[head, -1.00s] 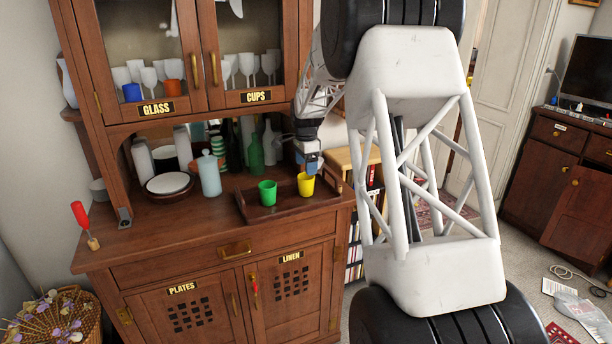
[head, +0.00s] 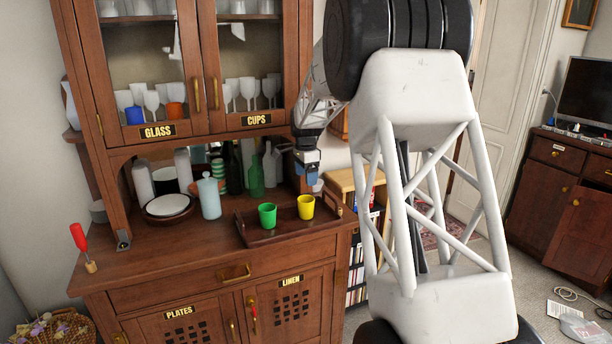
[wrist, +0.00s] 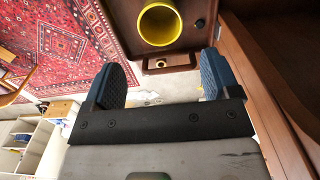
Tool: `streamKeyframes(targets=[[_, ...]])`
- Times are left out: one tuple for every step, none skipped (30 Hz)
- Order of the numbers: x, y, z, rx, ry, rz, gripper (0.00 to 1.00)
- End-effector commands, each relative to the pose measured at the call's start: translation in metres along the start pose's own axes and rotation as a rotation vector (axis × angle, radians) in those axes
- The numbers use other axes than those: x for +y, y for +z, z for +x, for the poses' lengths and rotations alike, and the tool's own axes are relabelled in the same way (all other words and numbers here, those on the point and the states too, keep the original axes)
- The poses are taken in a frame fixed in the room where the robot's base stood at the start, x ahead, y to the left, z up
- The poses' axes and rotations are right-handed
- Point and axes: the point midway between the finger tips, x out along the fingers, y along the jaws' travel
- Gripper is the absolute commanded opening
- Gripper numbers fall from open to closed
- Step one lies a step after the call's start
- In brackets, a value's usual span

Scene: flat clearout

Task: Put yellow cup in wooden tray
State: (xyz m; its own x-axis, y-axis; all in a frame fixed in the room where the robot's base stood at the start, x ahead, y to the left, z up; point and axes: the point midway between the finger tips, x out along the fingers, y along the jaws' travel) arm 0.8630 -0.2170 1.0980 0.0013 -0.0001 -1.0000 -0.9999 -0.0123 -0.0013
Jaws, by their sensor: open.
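The yellow cup (head: 306,207) stands upright in the wooden tray (head: 271,234), near its right end. The tray lies on the cabinet's counter. A green cup (head: 267,215) stands in the same tray to the left. My gripper (head: 307,180) is above and just behind the yellow cup, apart from it. In the wrist view my gripper (wrist: 162,82) is open, with nothing between its blue fingers. The yellow cup (wrist: 160,25) and part of the tray (wrist: 188,62) show beyond the fingertips, with the cup's mouth visible.
Bottles (head: 255,170), a light blue canister (head: 209,196) and plates (head: 168,206) stand at the back and left of the counter. A red-handled tool (head: 80,243) stands at the left. Glass cabinet doors are above. The counter front is mostly clear.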

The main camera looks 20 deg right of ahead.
Motion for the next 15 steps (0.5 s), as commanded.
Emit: streamKeyframes(targets=[[0.0, 0.0, 0.0, 0.0, 0.0, 0.0, 0.82], [0.0, 0.0, 0.0, 0.0, 0.0, 0.0, 0.82], [0.0, 0.0, 0.0, 0.0, 0.0, 0.0, 0.82], [0.0, 0.0, 0.0, 0.0, 0.0, 0.0, 0.82], [0.0, 0.0, 0.0, 0.0, 0.0, 0.0, 0.82], [0.0, 0.0, 0.0, 0.0, 0.0, 0.0, 0.82], [0.0, 0.0, 0.0, 0.0, 0.0, -0.001, 0.82], [0.001, 0.001, -0.001, 0.0, -0.001, -0.003, 0.82], [0.002, 0.002, -0.002, 0.0, -0.001, -0.006, 0.82], [0.003, 0.002, -0.003, 0.001, -0.002, -0.009, 0.82], [0.004, 0.004, -0.004, 0.001, -0.003, -0.014, 0.82], [0.007, 0.006, -0.006, 0.001, -0.004, -0.023, 0.82], [0.01, 0.008, -0.008, 0.002, -0.005, -0.031, 0.82], [0.013, 0.01, -0.01, 0.002, -0.007, -0.041, 0.82], [0.018, 0.013, -0.014, 0.003, -0.009, -0.056, 0.82]])
